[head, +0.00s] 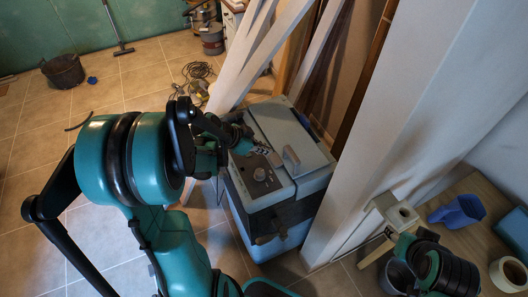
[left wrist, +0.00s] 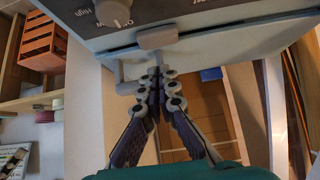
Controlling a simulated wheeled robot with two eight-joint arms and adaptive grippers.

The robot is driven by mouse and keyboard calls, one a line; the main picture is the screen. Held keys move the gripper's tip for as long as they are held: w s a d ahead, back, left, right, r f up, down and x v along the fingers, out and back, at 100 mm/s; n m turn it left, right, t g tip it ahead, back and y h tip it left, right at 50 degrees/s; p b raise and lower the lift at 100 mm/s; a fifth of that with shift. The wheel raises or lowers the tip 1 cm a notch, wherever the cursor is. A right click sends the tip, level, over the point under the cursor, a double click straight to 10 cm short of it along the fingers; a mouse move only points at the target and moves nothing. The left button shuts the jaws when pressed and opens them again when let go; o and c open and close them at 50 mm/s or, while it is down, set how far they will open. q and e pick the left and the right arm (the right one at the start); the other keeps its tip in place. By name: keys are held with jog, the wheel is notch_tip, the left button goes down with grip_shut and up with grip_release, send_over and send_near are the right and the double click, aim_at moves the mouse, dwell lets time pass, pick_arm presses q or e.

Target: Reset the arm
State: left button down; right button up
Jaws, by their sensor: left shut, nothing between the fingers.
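My left arm (head: 150,160) reaches in from the left over a blue-grey machine (head: 262,187) with a dark control panel and a round knob. My left gripper (head: 247,143) is at the machine's top, partly hidden by my own wrist. In the left wrist view my left gripper (left wrist: 158,72) has its fingertips together with nothing between them. The machine's knob (left wrist: 113,12) and a grey latch (left wrist: 157,37) are just beyond the tips; I cannot tell whether they touch. Part of my right arm (head: 432,268) shows at the lower right; its fingers are not clear.
White leaning boards (head: 255,50) and a wide white post (head: 400,110) stand behind and right of the machine. A wooden bench (head: 475,190) at the right holds a blue scoop (head: 458,211) and a tape roll (head: 509,274). A black bucket (head: 63,71) stands on mostly open tiled floor.

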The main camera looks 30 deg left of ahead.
pick_arm(q)
jog(key=p+v, duration=0.1)
jog(key=v, duration=0.6)
jog(key=shift+s+a+r+p, duration=0.15)
jog(key=shift+r+p, duration=0.05)
jog(key=shift+p, duration=0.15)
jog(key=s+d+f+n+y+b, duration=0.3)
jog(key=s+d+n+y+b, duration=0.2)
jog(key=s+d, duration=0.5)
jog(key=shift+d+n+b, duration=1.1)
jog(key=shift+n+b, duration=0.2)
jog(key=shift+b, duration=0.1)
jog(key=shift+f, duration=0.1)
